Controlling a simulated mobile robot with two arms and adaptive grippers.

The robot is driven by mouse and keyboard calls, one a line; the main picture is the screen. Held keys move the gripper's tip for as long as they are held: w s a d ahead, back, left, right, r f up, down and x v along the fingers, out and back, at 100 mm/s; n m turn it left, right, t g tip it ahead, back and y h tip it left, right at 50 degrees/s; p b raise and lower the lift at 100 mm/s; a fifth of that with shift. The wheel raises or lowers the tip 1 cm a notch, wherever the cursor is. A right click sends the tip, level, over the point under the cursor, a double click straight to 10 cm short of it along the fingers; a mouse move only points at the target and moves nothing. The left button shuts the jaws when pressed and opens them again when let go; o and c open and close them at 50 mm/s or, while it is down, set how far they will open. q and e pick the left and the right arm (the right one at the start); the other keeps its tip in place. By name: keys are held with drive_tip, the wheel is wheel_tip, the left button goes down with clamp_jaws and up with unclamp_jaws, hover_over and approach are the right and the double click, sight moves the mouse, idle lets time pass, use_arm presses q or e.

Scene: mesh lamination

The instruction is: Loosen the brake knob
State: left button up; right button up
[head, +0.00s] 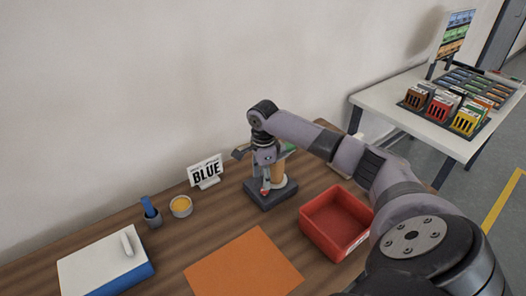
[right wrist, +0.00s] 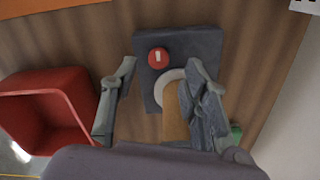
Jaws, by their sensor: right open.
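The brake knob (right wrist: 158,57) is round and red with a white mark, on a dark grey base plate (right wrist: 205,42) in the right wrist view. In the head view a small red part of it (head: 265,187) shows just below my right gripper (head: 265,166). A tan cylinder (right wrist: 176,125) with a pale ring stands beside the knob on the base. My right gripper (right wrist: 162,68) is open and points down over the base, its fingers on either side of the knob in the picture. I cannot tell whether they touch it. My left gripper is not in view.
A red bin (head: 335,220) stands right of the base. An orange sheet (head: 243,268) lies in front. A white table (head: 385,110) stands behind right.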

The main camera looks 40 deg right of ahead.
drive_tip(key=shift+f, duration=2.25)
drive_tip(key=shift+s, duration=0.1)
clamp_jaws()
